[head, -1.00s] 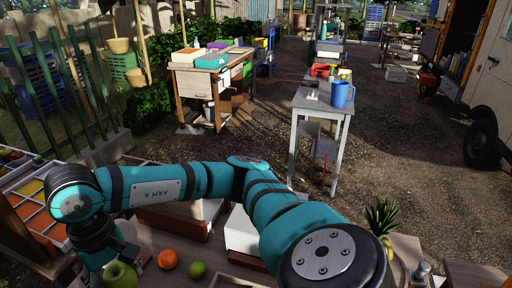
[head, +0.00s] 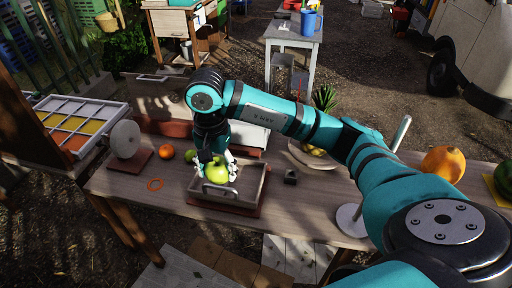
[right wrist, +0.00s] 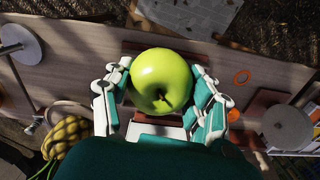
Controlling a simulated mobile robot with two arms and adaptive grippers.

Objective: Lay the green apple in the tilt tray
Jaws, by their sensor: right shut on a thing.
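The green apple (head: 217,174) is held in my right gripper (head: 217,172), whose fingers close on it from both sides. It also shows large between the fingers (right wrist: 165,92) in the right wrist view (right wrist: 162,82). The tilt tray (head: 262,188) is a shallow wooden tray with a handle at its front, on a reddish-brown base. The apple is over the left part of the tray, low near its rim. I cannot tell if it touches the tray floor. My left gripper is not in view.
An orange (head: 166,152) and an orange ring (head: 154,184) lie left of the tray, near a round white disc (head: 125,139). A white stand (head: 350,218) is further right.

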